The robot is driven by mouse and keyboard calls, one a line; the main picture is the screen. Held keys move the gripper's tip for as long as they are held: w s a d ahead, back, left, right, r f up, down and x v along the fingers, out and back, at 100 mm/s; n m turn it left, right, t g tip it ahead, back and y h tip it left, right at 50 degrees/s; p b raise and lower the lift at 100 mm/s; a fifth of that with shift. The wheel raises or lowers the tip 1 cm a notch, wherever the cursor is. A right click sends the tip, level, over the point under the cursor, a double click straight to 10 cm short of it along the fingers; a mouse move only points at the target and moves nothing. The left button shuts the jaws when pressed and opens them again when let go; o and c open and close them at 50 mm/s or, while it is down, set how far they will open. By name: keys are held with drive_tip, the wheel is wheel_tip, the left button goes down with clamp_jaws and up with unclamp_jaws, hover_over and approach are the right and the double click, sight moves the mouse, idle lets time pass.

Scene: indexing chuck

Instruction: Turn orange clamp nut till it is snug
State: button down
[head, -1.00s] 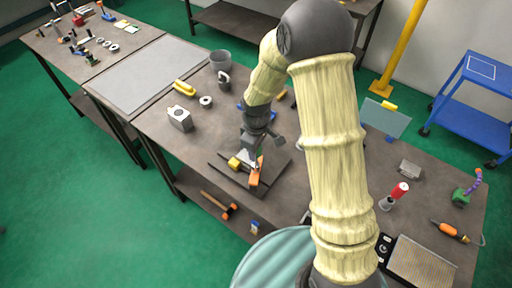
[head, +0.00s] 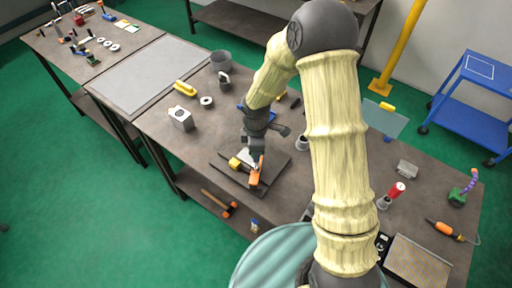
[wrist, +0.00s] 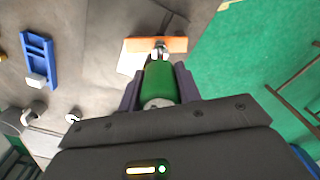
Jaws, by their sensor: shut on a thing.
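An orange bar-shaped piece, which I take as the clamp nut (head: 255,178), sits at the front of a dark plate on the bench. In the wrist view the orange piece (wrist: 172,45) lies crosswise just beyond my fingertips, with a small silver end at its middle. My gripper (wrist: 158,85) has its fingers on both sides of a green rounded piece (wrist: 160,80) and is shut on it. The green piece reaches toward the orange bar; whether they touch is unclear.
A yellow piece (head: 234,163) sits left of the orange one on the dark plate (head: 277,165). A blue bracket (wrist: 38,60) lies to the left in the wrist view. A grey block (head: 181,119) and a washer (head: 206,101) stand farther left. The bench's front edge is close by.

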drive_tip(key=shift+n, duration=0.4)
drive_tip(key=n+p, duration=0.1)
drive_tip(key=n, duration=0.2)
drive_tip(key=shift+r+p, duration=0.15)
drive_tip(key=shift+p, duration=0.25)
drive_tip(key=shift+n, duration=0.3)
drive_tip(key=shift+n+p, duration=0.7)
drive_tip(key=shift+n, duration=0.2)
drive_tip(key=shift+w+n, duration=0.1)
drive_tip(key=shift+n, duration=0.7)
